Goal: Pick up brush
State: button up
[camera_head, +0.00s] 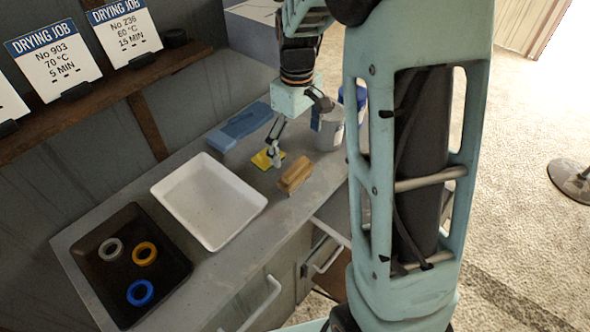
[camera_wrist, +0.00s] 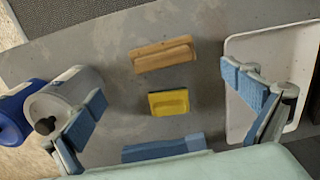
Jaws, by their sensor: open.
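A wooden brush (camera_head: 295,174) with a raised grip lies on the grey counter, right of the yellow block. In the wrist view the brush (camera_wrist: 163,55) lies above the yellow block (camera_wrist: 168,102), with its long side across the picture. My gripper (camera_head: 274,150) points down over the counter near the yellow block. In the wrist view my gripper (camera_wrist: 164,90) has its two blue-padded fingers wide apart with nothing between them. The brush lies farther up the picture than the fingertips. Its bristles are hidden beneath it.
A white tray (camera_head: 180,197) and a black tray (camera_head: 88,292) with three rings stand to the left. A blue block (camera_head: 240,125) lies behind. A grey-white canister (camera_head: 329,135) and a blue one (camera_wrist: 12,115) stand close by. A shelf (camera_head: 110,95) holds cards.

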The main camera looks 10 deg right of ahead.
aim_at(296, 166)
notch_tip(296, 166, down, 4)
jog(key=shift+r, duration=0.2)
jog(key=shift+s+a+f+p, duration=0.15)
jog(key=shift+f+p, duration=0.1)
jog(key=shift+f, duration=1.15)
jog(key=shift+s+d+f+p, duration=0.1)
jog(key=shift+f+p, duration=0.15)
jog(key=shift+f, duration=1.1)
jog(key=shift+c, duration=0.3)
jog(key=c, duration=1.2)
